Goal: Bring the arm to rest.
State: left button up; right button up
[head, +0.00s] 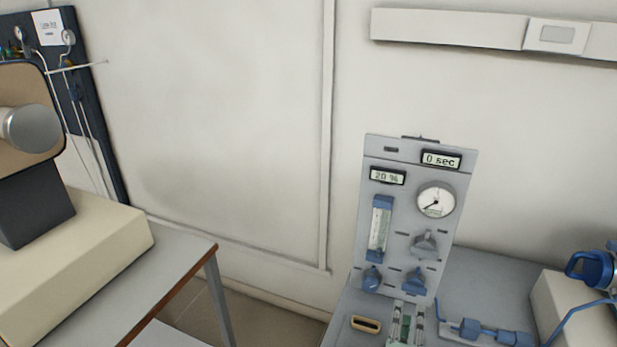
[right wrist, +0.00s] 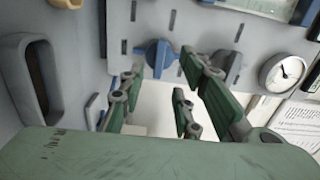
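My right gripper (head: 405,322) shows at the bottom of the head view, in front of the lower part of a grey control panel (head: 458,185). In the right wrist view its jointed green-and-grey fingers (right wrist: 157,88) stand apart with nothing between them. A blue knob (right wrist: 158,56) and a grey knob (right wrist: 228,66) of the panel appear beyond the fingertips; I see no clear contact. In the head view, the panel's lower blue knobs (head: 371,279) are just above the gripper. My left gripper is not in view.
The panel carries a "0 sec" display (head: 441,160), a "20 %" display (head: 387,176) and a round gauge (head: 435,201). Blue fittings (head: 487,331) lie to the right, near a beige box (head: 560,312). A table (head: 185,262) stands at left, with floor between.

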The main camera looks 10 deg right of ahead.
jog(key=s+a+n+g+y, duration=0.2)
jog(key=s+a+n+y, duration=0.1)
jog(key=a+n+y, duration=0.45)
jog(key=s+a+n+g+y, duration=0.1)
jog(key=s+a+n+y, duration=0.35)
jog(key=a+n, duration=0.5)
jog(key=s+d+f+n+g+h, duration=0.15)
jog(key=s+n+g, duration=0.25)
jog(key=s, duration=0.6)
jog(key=s+d+n+g+h, duration=0.1)
jog(key=s+d+n+g, duration=0.3)
jog(key=s, duration=0.6)
notch_tip(320, 180, down, 28)
jog(key=s+a+n+g, duration=0.1)
jog(key=s+g, duration=0.1)
jog(key=s, duration=0.1)
jog(key=s+d+f+g, duration=0.1)
jog(key=s+d+f, duration=0.1)
jog(key=s+f, duration=1.2)
jog(key=shift+s+d+f, duration=0.35)
jog(key=shift+s+d, duration=0.05)
jog(key=shift+s, duration=0.55)
